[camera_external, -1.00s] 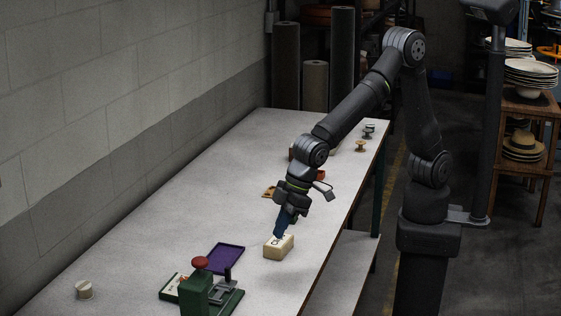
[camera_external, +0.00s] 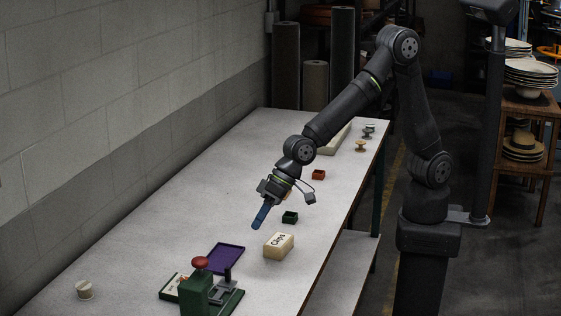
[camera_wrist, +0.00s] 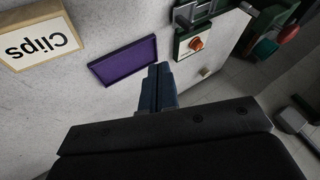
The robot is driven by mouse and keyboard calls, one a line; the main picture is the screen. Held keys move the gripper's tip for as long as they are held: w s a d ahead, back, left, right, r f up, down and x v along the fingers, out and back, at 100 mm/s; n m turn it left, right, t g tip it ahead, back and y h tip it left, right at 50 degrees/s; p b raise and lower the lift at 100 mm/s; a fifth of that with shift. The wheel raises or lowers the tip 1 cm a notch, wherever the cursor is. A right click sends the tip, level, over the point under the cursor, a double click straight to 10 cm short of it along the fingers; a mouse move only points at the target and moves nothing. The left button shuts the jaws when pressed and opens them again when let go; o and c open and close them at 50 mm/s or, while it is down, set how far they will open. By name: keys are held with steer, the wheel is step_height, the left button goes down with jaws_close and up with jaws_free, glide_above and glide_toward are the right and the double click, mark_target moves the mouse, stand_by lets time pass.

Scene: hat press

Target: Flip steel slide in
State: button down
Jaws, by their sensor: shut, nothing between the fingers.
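The green press (camera_external: 195,296) with a red knob (camera_external: 200,262) stands at the near end of the table. Beside it on the right is a dark grey metal part (camera_external: 228,284) with an upright post; I cannot tell which piece is the steel slide. In the wrist view a grey part (camera_wrist: 190,11) shows at the top edge, beside a green-edged board (camera_wrist: 194,42) with an orange mark. My gripper (camera_external: 257,224), with blue fingers, is shut and empty above the table, behind the purple tray and apart from the press. Its fingers also show in the wrist view (camera_wrist: 157,88).
A purple tray (camera_external: 225,258) lies between my gripper and the press. A cream box (camera_external: 278,246) marked Clips is to its right. A small dark green bin (camera_external: 290,217) and a red bin (camera_external: 318,174) stand farther back.

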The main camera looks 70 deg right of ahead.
glide_toward(221, 284)
steer(key=d+f, duration=0.1)
steer(key=w+d+f, duration=0.1)
steer(key=d, duration=0.1)
steer(key=d+f, duration=0.1)
steer(key=shift+w+d, duration=0.35)
steer(key=a, duration=0.3)
steer(key=shift+a, duration=0.5)
steer(key=a, duration=0.9)
steer(key=shift+r, duration=0.1)
steer(key=shift+a, duration=0.1)
